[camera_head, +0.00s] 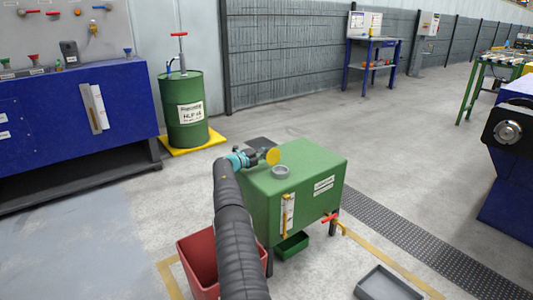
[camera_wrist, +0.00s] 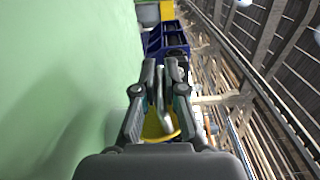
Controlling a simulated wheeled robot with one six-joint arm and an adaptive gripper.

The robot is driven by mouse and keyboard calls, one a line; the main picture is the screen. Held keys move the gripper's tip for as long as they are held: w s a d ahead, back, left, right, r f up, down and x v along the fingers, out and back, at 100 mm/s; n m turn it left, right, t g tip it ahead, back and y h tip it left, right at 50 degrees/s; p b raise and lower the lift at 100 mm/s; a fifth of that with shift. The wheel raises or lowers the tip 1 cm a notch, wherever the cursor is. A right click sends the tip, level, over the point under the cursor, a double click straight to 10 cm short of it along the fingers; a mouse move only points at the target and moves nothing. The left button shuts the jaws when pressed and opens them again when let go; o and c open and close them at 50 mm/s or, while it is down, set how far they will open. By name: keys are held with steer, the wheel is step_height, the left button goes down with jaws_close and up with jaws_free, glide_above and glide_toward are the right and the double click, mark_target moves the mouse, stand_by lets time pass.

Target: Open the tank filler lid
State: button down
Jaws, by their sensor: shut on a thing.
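The green tank (camera_head: 300,190) stands in the middle of the head view. A round grey filler neck (camera_head: 281,172) sits on its top and shows a clear ring with no lid over it. The yellow filler lid (camera_head: 273,156) is tilted up on edge beside and behind the neck. I cannot tell whether a hinge joins them. My gripper (camera_head: 256,156) reaches in from the left, just above the tank top. In the wrist view my gripper (camera_wrist: 166,75) is shut on a pale grey bar, seemingly the lid's handle, with the yellow lid (camera_wrist: 155,128) partly hidden behind the fingers.
A red bin (camera_head: 197,262) stands at the tank's front left. A green drip tray (camera_head: 291,246) lies under the tank, and a grey tray (camera_head: 388,284) is on the floor at front right. A green drum (camera_head: 185,110) stands behind left. Space above the tank is clear.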

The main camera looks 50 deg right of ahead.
steer(key=c, duration=1.2)
jaws_free()
steer(key=shift+c, duration=0.2)
steer(key=v, duration=1.2)
